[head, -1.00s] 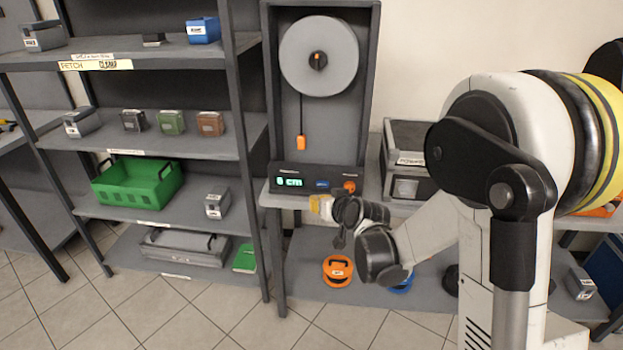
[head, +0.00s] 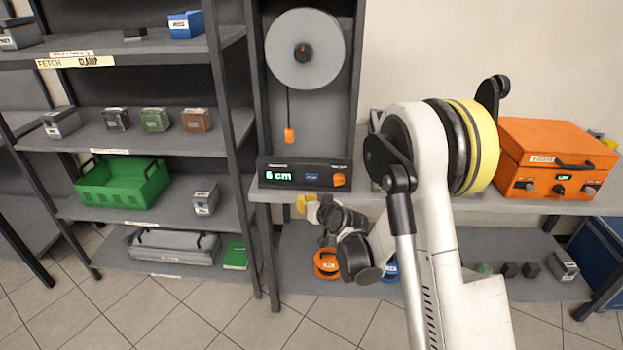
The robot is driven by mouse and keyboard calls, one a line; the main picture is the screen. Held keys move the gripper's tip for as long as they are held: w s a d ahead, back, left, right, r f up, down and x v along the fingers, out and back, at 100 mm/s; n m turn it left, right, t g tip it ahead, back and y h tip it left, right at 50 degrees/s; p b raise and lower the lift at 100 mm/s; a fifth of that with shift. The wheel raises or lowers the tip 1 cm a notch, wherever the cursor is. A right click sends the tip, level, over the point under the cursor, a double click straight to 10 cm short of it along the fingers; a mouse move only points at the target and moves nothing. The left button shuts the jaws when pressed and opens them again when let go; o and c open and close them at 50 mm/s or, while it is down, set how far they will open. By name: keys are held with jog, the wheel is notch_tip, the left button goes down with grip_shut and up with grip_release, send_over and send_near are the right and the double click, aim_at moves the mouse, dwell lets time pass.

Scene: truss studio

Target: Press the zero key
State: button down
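A dark control panel (head: 265,180) sits at the base of a grey cabinet with a large pale wheel (head: 305,48). It has a lit green display (head: 279,175) that seems to read 8 or 6 cm, a small blue key (head: 312,176) with lettering too small to read, and an orange knob (head: 338,180). The blue key may be the zero key. My gripper (head: 304,204), with yellow at its tip, shows just below the panel in the picture. No contact with the key shows. Whether its fingers are open or shut is unclear.
An orange tag (head: 289,135) hangs on a cord under the wheel. An orange case (head: 555,160) stands on the bench at right. Shelves at left hold a green crate (head: 122,184) and small boxes. An orange round thing (head: 326,264) lies on the shelf below the bench.

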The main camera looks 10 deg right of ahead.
aim_at(304, 181)
jog(key=shift+w+d, duration=0.4)
jog(key=shift+w, duration=0.8)
jog(key=shift+w+d, duration=0.35)
jog(key=shift+w, duration=0.8)
jog(key=shift+w+d, duration=0.4)
jog(key=shift+w, duration=0.8)
jog(key=shift+w, duration=0.1)
jog(key=shift+w+d, duration=0.15)
jog(key=shift+w, duration=0.15)
jog(key=shift+w+d, duration=0.1)
jog(key=shift+w, duration=0.3)
jog(key=shift+s, duration=0.1)
jog(key=shift+s+a, duration=0.25)
jog(key=shift+s, duration=0.45)
jog(key=shift+s+a, duration=0.25)
jog(key=shift+s, duration=0.55)
jog(key=shift+s+a, duration=0.25)
jog(key=shift+s, duration=0.55)
jog(key=shift+s+a, duration=0.25)
jog(key=shift+s, duration=0.55)
